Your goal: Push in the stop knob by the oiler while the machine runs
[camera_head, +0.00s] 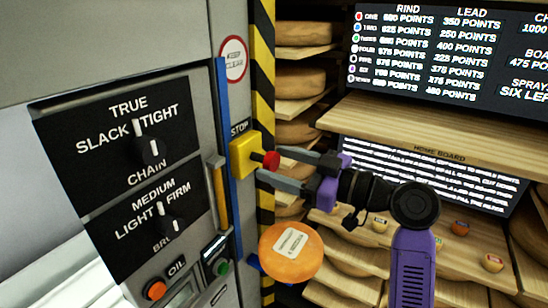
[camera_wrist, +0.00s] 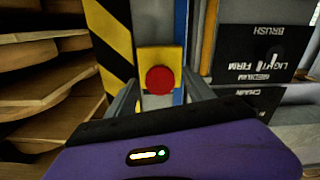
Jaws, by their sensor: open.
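The stop knob (camera_head: 271,161) is a red round button on a yellow box (camera_head: 243,154) under a STOP label, on the machine's edge. In the wrist view the red knob (camera_wrist: 160,80) sits between my two fingers, facing me. My gripper (camera_head: 268,164) is open, with one finger above and one below the knob in the head view. The fingertips are close to the knob; I cannot tell if they touch. The oil panel (camera_head: 178,286), with an orange button (camera_head: 154,290) and a green button (camera_head: 223,268), is lower left of the knob.
A yellow-black striped post (camera_head: 263,60) stands right behind the knob. A blue strip (camera_head: 226,120) and a yellow handle (camera_head: 217,190) are to its left. An orange cheese wheel (camera_head: 291,251) is below my gripper. Wooden shelves (camera_head: 420,130) with cheese wheels fill the right.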

